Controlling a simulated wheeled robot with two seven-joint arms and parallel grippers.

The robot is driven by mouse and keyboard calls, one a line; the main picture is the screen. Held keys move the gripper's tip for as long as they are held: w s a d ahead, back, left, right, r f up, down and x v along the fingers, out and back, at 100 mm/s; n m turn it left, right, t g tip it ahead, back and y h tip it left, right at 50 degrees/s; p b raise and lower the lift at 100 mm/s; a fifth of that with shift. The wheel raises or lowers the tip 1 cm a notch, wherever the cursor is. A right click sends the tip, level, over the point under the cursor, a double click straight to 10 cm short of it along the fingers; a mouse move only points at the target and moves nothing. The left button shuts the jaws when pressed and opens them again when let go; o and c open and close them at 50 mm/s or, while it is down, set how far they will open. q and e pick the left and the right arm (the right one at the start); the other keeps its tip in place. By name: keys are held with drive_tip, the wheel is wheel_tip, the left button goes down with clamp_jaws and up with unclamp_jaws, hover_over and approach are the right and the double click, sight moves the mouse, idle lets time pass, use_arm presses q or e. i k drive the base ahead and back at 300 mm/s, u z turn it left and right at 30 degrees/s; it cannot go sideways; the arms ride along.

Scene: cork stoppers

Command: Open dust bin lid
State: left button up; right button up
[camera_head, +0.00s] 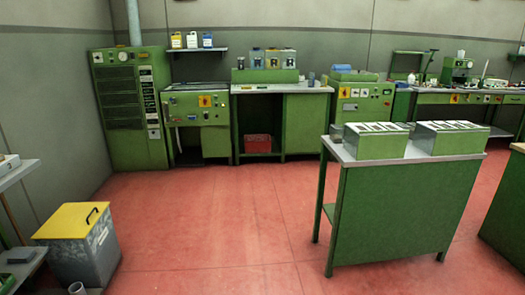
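The dust bin (92,255) stands on the floor at the lower left. It is a grey metal box with a yellow lid (72,220) that looks shut.
A green table (392,210) with two slotted boxes (376,141) stands at right. A shelf unit (16,178) stands left beside the bin. Green cabinets and a workbench (306,88) line the back wall. The red floor (215,215) between is clear.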

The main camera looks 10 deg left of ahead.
sight(74, 221)
drive_tip(key=u, duration=0.3)
drive_tip(key=i, duration=2.4)
drive_tip(key=u, duration=0.95)
drive_tip(key=i, duration=2.15)
drive_tip(key=u, duration=2.15)
drive_tip(key=i, duration=0.95)
drive_tip(key=u, duration=0.8)
